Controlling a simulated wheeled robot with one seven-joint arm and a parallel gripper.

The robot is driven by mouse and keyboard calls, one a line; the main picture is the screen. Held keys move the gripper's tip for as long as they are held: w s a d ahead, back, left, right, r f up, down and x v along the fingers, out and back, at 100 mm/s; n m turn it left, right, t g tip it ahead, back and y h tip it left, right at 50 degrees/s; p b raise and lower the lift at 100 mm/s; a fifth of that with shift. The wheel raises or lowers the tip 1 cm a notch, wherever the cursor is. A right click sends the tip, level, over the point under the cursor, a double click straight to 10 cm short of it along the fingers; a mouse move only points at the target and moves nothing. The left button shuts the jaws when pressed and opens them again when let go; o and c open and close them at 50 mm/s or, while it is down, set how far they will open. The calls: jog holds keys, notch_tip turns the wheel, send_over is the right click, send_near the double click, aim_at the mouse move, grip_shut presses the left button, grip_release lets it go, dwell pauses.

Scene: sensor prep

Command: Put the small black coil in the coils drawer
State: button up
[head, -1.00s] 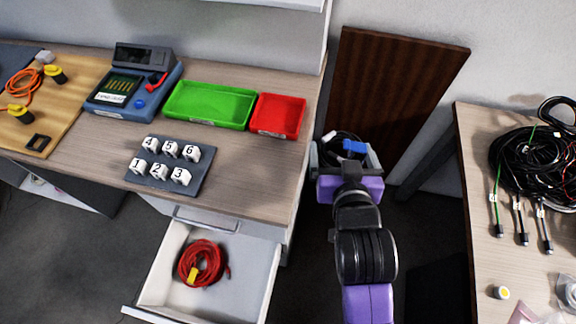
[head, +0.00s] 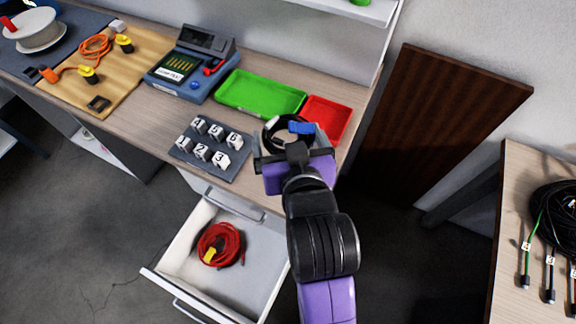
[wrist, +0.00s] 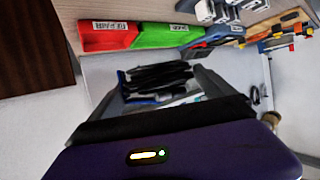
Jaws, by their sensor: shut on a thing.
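My gripper (head: 292,138) is shut on the small black coil (head: 271,131), which has a blue part on it. It holds the coil above the right end of the workbench, in front of the red tray. In the wrist view the black coil (wrist: 158,76) lies between the fingers, partly hidden by the gripper body. The open drawer (head: 262,262) is below and to the left of my gripper. A red coil (head: 220,243) with a yellow tag lies inside it, and its right part is bare.
A green tray (head: 262,94), a red tray (head: 325,118), a grey rack of numbered white blocks (head: 180,153) and a blue device (head: 190,68) stand on the bench. A brown panel (head: 440,110) leans at the wall. Another table (head: 520,200) with black cables is at right.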

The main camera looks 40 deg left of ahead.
notch_tip(320, 180, down, 12)
jog(key=shift+r, duration=0.1)
dwell(0.4)
jog(key=o, duration=1.2)
jog(key=shift+f, duration=0.2)
jog(key=shift+o, duration=0.3)
jog(key=shift+r, duration=0.3)
jog(key=shift+s+d, duration=0.2)
jog(key=shift+d, duration=0.15)
jog(key=v, duration=1.1)
jog(key=shift+s+b, duration=0.1)
jog(key=shift+b, duration=0.25)
